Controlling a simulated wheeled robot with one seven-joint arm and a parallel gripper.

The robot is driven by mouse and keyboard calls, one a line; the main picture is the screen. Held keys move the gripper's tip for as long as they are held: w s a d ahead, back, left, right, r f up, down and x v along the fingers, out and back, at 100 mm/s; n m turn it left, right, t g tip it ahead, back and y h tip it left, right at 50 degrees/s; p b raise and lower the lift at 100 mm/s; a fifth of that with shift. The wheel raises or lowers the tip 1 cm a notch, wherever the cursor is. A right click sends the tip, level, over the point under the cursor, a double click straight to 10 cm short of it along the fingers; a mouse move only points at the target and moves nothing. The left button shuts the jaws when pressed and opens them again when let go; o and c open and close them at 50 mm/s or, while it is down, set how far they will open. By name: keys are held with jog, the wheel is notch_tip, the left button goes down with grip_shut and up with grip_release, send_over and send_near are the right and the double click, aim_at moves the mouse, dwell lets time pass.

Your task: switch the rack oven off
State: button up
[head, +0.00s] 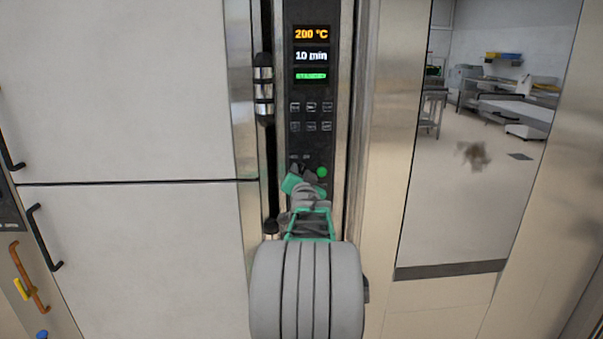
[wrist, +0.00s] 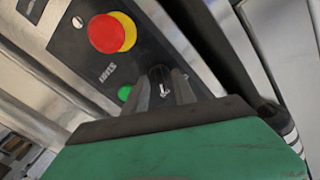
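The rack oven's dark control panel (head: 311,90) is upright in the middle of the head view. Its displays read 200 °C and 10 min, with a green status line (head: 311,76) too small to read surely. My gripper (head: 299,178) is at the panel's lower part, left of a green button (head: 322,172). In the wrist view, a black rotary knob (wrist: 159,74) with a white mark sits between the two grey fingers of my gripper (wrist: 163,94). The fingers are apart; whether they touch the knob cannot be told. In the head view the gripper hides the knob.
A red emergency stop with a yellow ring (wrist: 112,33) is near the green button in the wrist view. A black and steel door handle (head: 263,88) stands just left of the panel.

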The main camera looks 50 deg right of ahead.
grip_shut()
dwell(0.6)
